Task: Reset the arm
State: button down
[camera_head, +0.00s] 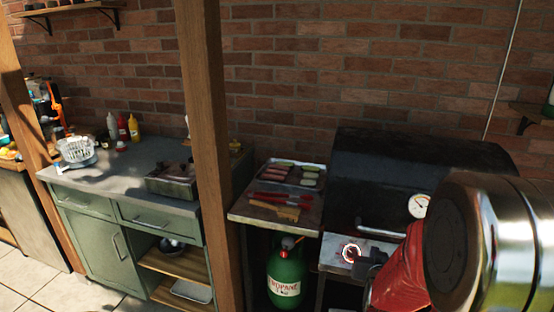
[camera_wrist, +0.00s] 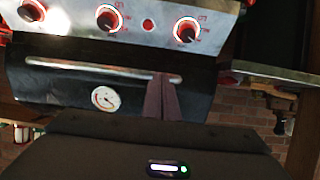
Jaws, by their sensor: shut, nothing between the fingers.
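My gripper (camera_wrist: 162,78) shows in the wrist view as two dark fingers pressed together, with nothing between them. In that view, which appears upside down, the fingertips overlap the silver handle bar of the dark grill (camera_wrist: 60,85); whether they touch it I cannot tell. In the head view my gripper (camera_head: 362,264) is a small dark shape in front of the grill (camera_head: 375,170), close to a ringed control knob (camera_head: 351,253). My red and chrome arm reaches in from the lower right and hides part of the grill's front. The grill lid is closed.
Left of the grill, a side shelf (camera_head: 262,222) holds a food tray (camera_head: 292,174), red-handled tools and a brush. A green propane tank (camera_head: 284,275) stands below. A wooden post (camera_head: 208,130) separates this from a green cabinet (camera_head: 85,205) with bottles, a basket and a metal box.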

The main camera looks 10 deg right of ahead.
jog(key=s+a+f+g+y, duration=0.25)
jog(key=s+f+g, duration=0.2)
jog(key=f, duration=0.25)
jog(key=s+a+r+n+g+y, duration=0.1)
jog(key=s+a+g+y, duration=0.1)
jog(key=s+a, duration=0.35)
jog(key=s+a+r+n, duration=0.2)
jog(key=s+a+r, duration=0.4)
jog(key=r, duration=0.3)
jog(key=s+a+r+n+y, duration=0.1)
jog(key=s+a+r+n, duration=0.1)
jog(key=s+a+r, duration=0.5)
jog(key=v, duration=0.3)
jog(key=shift+a, duration=0.25)
jog(key=shift+a+f, duration=0.1)
